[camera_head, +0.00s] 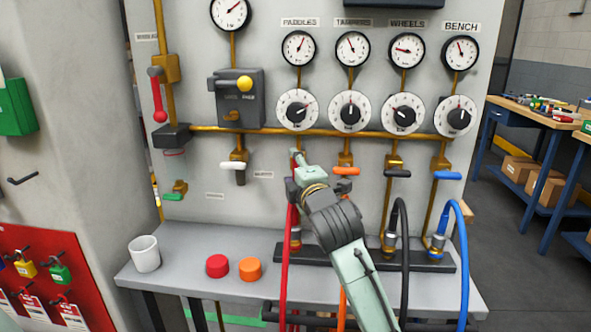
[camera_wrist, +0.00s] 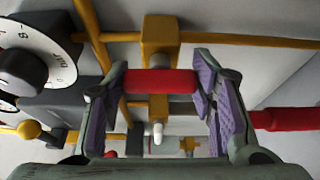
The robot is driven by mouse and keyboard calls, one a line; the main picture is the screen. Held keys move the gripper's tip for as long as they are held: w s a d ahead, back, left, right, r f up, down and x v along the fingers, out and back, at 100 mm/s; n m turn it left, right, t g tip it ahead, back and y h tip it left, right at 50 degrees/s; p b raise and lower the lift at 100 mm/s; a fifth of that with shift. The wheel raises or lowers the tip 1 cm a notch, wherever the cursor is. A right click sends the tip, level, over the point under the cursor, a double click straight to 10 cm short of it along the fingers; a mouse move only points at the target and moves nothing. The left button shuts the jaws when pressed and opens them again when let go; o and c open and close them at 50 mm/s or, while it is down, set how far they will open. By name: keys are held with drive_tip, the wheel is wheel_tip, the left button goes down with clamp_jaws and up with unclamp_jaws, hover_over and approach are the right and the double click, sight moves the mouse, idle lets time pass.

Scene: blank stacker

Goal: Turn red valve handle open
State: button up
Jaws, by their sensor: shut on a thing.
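In the wrist view, the red valve handle (camera_wrist: 160,81) lies between my gripper's (camera_wrist: 155,85) purple-padded fingers, with a pad against each end. It runs roughly parallel to the yellow pipe (camera_wrist: 250,38) at its brass valve body (camera_wrist: 160,36). In the head view, my gripper (camera_head: 299,160) is at the panel below the leftmost lower dial, at the top of the red hose (camera_head: 287,245). My gripper mostly hides the handle and its valve there.
An orange handle (camera_head: 346,171) sits close right of my gripper; black (camera_head: 398,174) and blue (camera_head: 448,176) handles are farther right. A white handle (camera_head: 234,166) is left.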

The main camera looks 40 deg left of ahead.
drive_tip(key=o, duration=1.2)
drive_tip(key=shift+c, duration=0.2)
drive_tip(key=v, duration=1.2)
drive_tip(key=shift+r, duration=0.1)
